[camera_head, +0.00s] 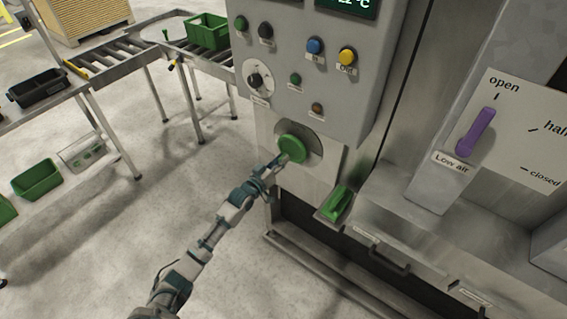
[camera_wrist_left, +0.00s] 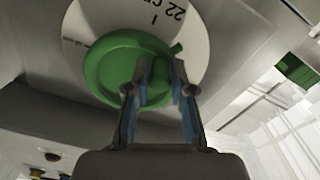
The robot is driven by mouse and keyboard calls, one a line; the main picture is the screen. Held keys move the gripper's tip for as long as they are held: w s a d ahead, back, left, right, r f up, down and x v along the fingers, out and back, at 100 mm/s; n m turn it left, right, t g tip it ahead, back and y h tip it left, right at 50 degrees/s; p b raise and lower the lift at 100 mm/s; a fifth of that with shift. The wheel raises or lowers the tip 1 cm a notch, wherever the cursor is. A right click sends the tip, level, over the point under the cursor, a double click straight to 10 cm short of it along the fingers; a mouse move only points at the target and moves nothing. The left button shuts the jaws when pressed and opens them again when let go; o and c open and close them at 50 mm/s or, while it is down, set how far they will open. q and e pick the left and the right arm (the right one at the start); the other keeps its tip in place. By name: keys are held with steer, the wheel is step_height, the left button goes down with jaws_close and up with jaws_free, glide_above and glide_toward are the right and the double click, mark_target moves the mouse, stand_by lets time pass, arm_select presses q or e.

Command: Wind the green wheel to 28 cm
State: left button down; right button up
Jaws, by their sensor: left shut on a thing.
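The green wheel (camera_head: 293,149) is a round knob on a pale dial plate on the lower front of the grey machine panel. It also shows in the left wrist view (camera_wrist_left: 112,68), where the dial (camera_wrist_left: 189,30) behind it carries a "22 cm" mark, seen upside down. My left gripper (camera_wrist_left: 160,85) is shut on the wheel's small raised grip, with one finger on each side. In the head view my left gripper (camera_head: 281,166) reaches the wheel from the lower left. My right gripper is not in view.
Above the wheel are coloured buttons and a black knob (camera_head: 256,80). A purple lever (camera_head: 475,131) is on the right. A roller conveyor (camera_head: 118,49) with a green crate (camera_head: 208,31) stands at left.

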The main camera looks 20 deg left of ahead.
arm_select(q)
steer(key=shift+w+a+r+m, duration=0.15)
steer(key=shift+a+r+m, duration=0.25)
steer(key=shift+m, duration=0.5)
steer(key=shift+a+r+m, duration=0.1)
steer(key=shift+a+m, duration=0.05)
steer(key=shift+m, duration=0.15)
steer(key=c, duration=1)
jaws_free()
steer(key=shift+a, duration=0.1)
steer(key=shift+f, duration=0.2)
steer(key=v, duration=1.2)
steer(key=shift+w+a, duration=0.1)
steer(key=shift+a, duration=0.05)
